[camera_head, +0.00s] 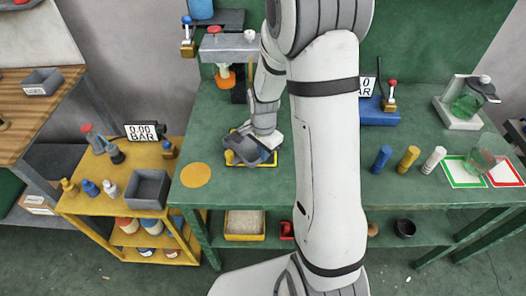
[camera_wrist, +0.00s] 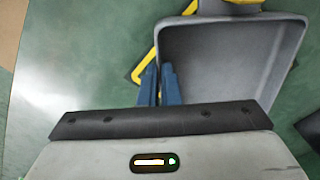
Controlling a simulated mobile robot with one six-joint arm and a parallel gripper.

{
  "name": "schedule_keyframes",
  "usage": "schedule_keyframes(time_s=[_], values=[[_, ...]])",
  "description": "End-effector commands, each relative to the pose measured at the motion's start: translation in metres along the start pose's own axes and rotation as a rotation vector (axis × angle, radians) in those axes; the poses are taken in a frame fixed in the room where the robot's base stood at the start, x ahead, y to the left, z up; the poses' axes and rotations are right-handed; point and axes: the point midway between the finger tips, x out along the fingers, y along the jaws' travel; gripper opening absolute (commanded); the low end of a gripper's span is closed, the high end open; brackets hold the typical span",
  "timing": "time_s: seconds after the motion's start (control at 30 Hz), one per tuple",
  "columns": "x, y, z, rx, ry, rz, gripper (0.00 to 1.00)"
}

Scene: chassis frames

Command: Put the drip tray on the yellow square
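The drip tray is a grey, shallow, open tray (camera_head: 240,148) on the green workbench; it fills the upper right of the wrist view (camera_wrist: 225,50). The yellow square (camera_head: 232,160) is an outline on the bench under the tray, mostly hidden by it; parts of its edge show beside the tray in the wrist view (camera_wrist: 145,66). My gripper (camera_wrist: 160,72) has its blue fingers on either side of the tray's left wall, close together on it. The tray looks slightly tilted in the head view. I cannot tell whether its underside touches the bench.
A flat yellow disc (camera_head: 195,175) lies left of the tray. A grey press-like fixture (camera_head: 228,48) stands behind. Blue, yellow and white cylinders (camera_head: 409,159) stand to the right, beside green and red outlined squares. A grey bin (camera_head: 148,190) sits on the yellow side table.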

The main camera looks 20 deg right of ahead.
Motion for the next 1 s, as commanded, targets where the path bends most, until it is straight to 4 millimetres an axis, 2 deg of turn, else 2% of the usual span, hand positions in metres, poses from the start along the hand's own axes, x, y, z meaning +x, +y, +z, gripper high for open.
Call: schedule_keyframes(time_s=[0.07,0.37,0.67,0.77,1.0], values=[[0.004,0.0,0.0,0.0,0.0,0.0,0.0],[0.002,0.0,0.0,0.001,0.0,0.0,0.25],[-0.001,0.0,-0.001,0.002,0.0,0.0,0.25],[-0.011,0.0,-0.001,0.002,0.002,-0.003,0.25],[-0.061,-0.001,-0.002,0.002,0.004,-0.006,0.25]])
